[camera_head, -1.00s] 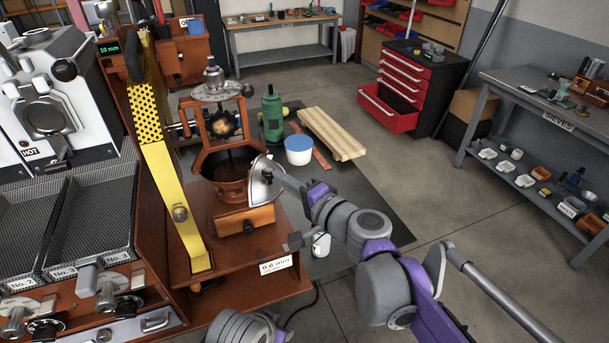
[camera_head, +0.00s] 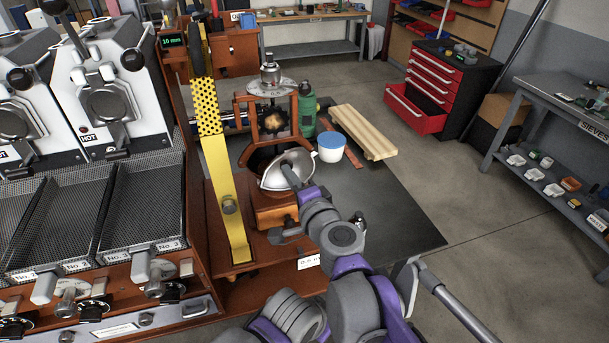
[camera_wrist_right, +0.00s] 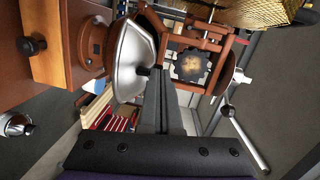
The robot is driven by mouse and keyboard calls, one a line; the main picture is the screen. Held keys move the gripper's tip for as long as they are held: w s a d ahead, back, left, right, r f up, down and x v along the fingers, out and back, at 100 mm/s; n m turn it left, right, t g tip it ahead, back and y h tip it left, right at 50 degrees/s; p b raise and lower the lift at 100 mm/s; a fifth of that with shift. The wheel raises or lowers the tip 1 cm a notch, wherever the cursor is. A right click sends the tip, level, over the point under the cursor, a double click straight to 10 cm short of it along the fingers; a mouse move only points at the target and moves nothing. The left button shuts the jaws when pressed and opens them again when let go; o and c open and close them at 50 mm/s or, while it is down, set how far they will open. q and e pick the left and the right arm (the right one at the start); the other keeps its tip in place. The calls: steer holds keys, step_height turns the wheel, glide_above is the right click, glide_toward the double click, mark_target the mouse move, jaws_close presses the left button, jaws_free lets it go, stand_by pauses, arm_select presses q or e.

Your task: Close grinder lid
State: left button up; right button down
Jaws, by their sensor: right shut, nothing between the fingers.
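The grinder has a wooden body (camera_head: 275,212), a brown frame with a dark gear (camera_head: 270,122), and a crank top. Its silvery half-dome lid (camera_head: 272,183) stands steeply tilted at the bowl's front right side, not flat over it. In the right wrist view the lid (camera_wrist_right: 130,55) shows with a dark knob, beside the gear frame (camera_wrist_right: 193,66). My right gripper (camera_head: 290,178) is shut and empty, its tips at the lid. In the right wrist view its fingertips (camera_wrist_right: 157,72) are close to the knob; I cannot tell whether they touch. My left gripper is not in view.
A yellow perforated guard (camera_head: 222,150) stands just left of the grinder, beside the roaster trays (camera_head: 142,205). Behind are a green bottle (camera_head: 307,112), a blue-lidded white tub (camera_head: 331,148) and a wooden board (camera_head: 365,132). The dark mat (camera_head: 390,205) to the right is mostly clear.

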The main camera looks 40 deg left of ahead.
mark_target(269, 170)
steer(key=a+m+t+b, duration=0.1)
steer(key=s+a+m+t+h+b, duration=0.1)
steer(key=a+b, duration=0.1)
steer(key=a+m+t+h+b, duration=0.1)
steer(key=b, duration=0.1)
steer(key=shift+s+a+f+t, duration=0.1)
steer(key=shift+s+a+t, duration=0.2)
steer(key=shift+a, duration=0.1)
steer(key=shift+a+h, duration=0.3)
steer(key=shift+a, duration=0.05)
steer(key=shift+w+a, duration=0.4)
steer(key=shift+a, duration=0.25)
steer(key=shift+w+a, duration=0.1)
steer(key=shift+a, duration=0.65)
steer(key=shift+d, duration=0.1)
